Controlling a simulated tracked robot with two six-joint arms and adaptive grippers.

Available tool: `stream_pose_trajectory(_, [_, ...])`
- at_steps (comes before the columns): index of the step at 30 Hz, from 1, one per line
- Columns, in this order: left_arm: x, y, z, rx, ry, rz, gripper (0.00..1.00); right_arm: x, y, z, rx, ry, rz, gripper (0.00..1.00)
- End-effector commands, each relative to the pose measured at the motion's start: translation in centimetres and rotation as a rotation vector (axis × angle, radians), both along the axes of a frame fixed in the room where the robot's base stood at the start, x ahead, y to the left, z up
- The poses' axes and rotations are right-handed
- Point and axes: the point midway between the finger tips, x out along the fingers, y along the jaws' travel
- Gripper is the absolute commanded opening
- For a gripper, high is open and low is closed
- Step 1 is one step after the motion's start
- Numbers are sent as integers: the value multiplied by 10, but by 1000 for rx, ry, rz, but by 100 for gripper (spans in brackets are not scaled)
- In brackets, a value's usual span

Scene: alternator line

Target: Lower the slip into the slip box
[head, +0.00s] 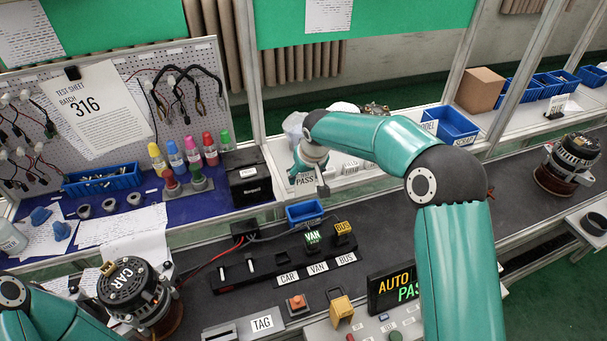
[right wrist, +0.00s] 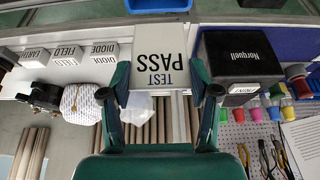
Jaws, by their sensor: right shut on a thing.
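The white slip (right wrist: 160,68), printed TEST PASS, is upside down in the right wrist view between the fingers of my right gripper (right wrist: 160,88). My right gripper is shut on the slip. In the head view the slip (head: 304,178) hangs beside the shelf edge, above and behind a small blue bin (head: 304,212), apart from it. The blue bin also shows at the top of the right wrist view (right wrist: 158,5). No container is readable as labelled slip box. Only links of my left arm show, at the lower left; its gripper is not visible.
A black Norquell printer (head: 248,178) stands just left of the slip. Labelled white boxes (right wrist: 103,52) stand on the other side. A CAR alternator (head: 130,285) is at the lower left. A dark rail (head: 285,268) with CAR, VAN and BUS labels lies in front.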

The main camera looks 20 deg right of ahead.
Motion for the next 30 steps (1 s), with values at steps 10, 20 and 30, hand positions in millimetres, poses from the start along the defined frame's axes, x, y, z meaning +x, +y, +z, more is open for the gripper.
stream_pose_trajectory(10, [0,0,-25,0,-1,0,40,0,0,-26,0,0,0,51])
stream_pose_trajectory(20, [0,0,-48,0,-1,0,40,0,1,-53,1,-1,1,51])
stream_pose_trajectory(30, [0,0,-51,0,-1,0,40,1,3,-58,0,-1,4,51])
